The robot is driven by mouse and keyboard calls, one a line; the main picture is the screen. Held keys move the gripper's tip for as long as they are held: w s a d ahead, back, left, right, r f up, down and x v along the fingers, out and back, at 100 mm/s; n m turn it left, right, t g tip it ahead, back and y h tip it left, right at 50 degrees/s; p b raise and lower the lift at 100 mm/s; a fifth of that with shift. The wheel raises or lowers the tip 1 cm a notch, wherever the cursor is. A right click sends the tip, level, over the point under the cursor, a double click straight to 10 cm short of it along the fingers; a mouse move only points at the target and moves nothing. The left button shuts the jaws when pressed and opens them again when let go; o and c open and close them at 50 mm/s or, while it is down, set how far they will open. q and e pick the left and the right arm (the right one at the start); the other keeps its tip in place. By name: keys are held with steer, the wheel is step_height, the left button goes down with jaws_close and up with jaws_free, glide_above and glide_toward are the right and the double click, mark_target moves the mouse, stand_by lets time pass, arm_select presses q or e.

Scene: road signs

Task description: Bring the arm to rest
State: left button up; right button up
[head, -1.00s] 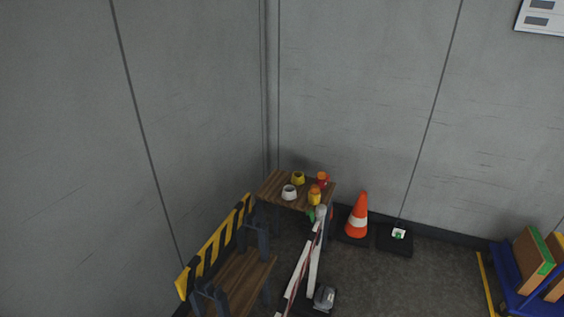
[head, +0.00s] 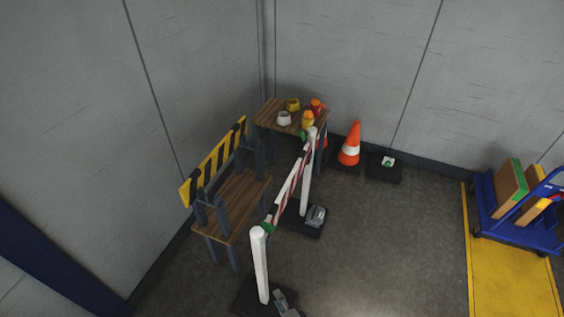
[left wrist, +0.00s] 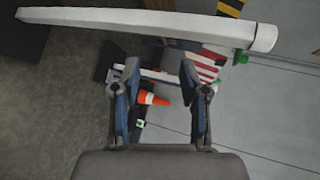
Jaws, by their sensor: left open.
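My left gripper (left wrist: 157,75) shows in the left wrist view with its two fingers spread apart and nothing between them. A white barrier post (left wrist: 150,22) runs across the top of that view, close by and apart from the fingers. Beyond the fingers are the far post, the red and white striped board (left wrist: 207,65) and the orange cone (left wrist: 153,99). In the head view a small grey part (head: 284,304) shows at the bottom edge by the near post (head: 260,265); I cannot tell whether it is my gripper. My right gripper is not in view.
A wooden bench (head: 235,200) with a yellow and black board (head: 215,163) stands left of the barrier. A small table (head: 268,112) holds several pots in the corner. A blue cart (head: 520,228) with boxes stands at right. The floor (head: 395,250) between barrier and cart is clear.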

arm_select(q)
steer(key=s+a+f+n+g+h, duration=0.1)
steer(key=s+a+f+n+g, duration=0.1)
steer(key=s+a+f+g, duration=0.45)
steer(key=s+a+f+n+g+h, duration=0.2)
steer(key=s+a+f, duration=0.35)
steer(key=f, duration=0.75)
steer(key=s+a+f+n+g+h, duration=0.1)
steer(key=s+a+f+n, duration=0.1)
steer(key=s+a+n, duration=0.1)
steer(key=s+a+f+n+g+h, duration=0.1)
steer(key=s+a+f+n+h, duration=0.1)
steer(key=s, duration=0.6)
steer(key=shift+a+f+n, duration=0.8)
steer(key=shift+a+n, duration=0.2)
steer(key=shift+a, duration=0.65)
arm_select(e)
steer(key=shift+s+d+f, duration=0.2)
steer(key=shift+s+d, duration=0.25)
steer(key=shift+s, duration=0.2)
